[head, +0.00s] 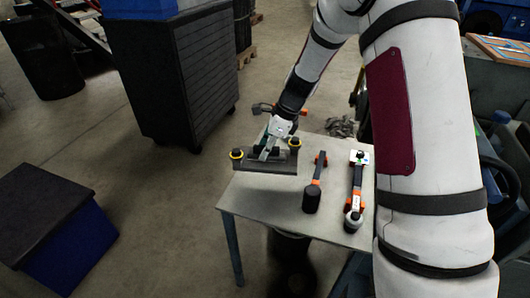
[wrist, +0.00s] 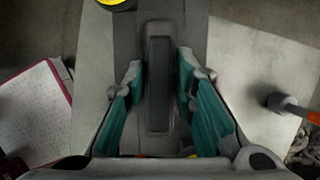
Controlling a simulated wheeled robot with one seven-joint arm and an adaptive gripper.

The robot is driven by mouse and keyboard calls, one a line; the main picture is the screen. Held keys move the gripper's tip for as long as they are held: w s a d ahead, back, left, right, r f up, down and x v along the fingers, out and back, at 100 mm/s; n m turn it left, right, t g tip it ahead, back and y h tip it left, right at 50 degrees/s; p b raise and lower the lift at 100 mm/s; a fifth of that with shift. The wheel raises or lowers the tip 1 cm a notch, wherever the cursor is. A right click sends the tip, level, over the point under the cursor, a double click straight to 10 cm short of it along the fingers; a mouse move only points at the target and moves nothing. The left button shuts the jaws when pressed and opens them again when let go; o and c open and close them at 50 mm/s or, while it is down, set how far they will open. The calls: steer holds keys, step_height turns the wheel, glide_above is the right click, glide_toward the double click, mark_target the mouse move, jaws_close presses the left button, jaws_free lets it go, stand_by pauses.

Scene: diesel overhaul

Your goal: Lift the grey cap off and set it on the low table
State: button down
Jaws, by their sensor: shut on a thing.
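The grey cap (head: 258,165) is a dark grey, flat-faced piece with a black knob in a yellow ring at each end. It shows over the left part of the low table (head: 275,198), and one end reaches past the table's left edge. I cannot tell whether it touches the top or hangs just above. My gripper (head: 270,151) comes down on it from above. In the wrist view, the teal fingers (wrist: 165,100) stand on either side of the cap's dark raised handle (wrist: 158,85), shut on it. The cap's underside is hidden.
A black mallet (head: 313,190) and an orange-and-black tool (head: 356,190) lie on the table, right of the cap. A dark cabinet (head: 175,75) stands at the back left. A dark-topped blue box (head: 50,225) is at the left, with open floor between.

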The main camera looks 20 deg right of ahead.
steer(key=shift+w+d+f+m+t+b, duration=0.1)
steer(key=shift+w+f+m+t+b, duration=0.1)
steer(key=shift+f+m+b, duration=0.35)
steer(key=shift+w+d+f+m+t+b, duration=0.1)
steer(key=shift+w+f+m+t+b, duration=0.1)
steer(key=shift+f+m+b, duration=0.35)
step_height(320, 180, down, 6)
steer(key=b, duration=0.6)
steer(key=c, duration=1.3)
jaws_free()
steer(key=shift+o, duration=0.3)
steer(key=shift+s+f+h, duration=0.1)
steer(key=shift+h, duration=0.2)
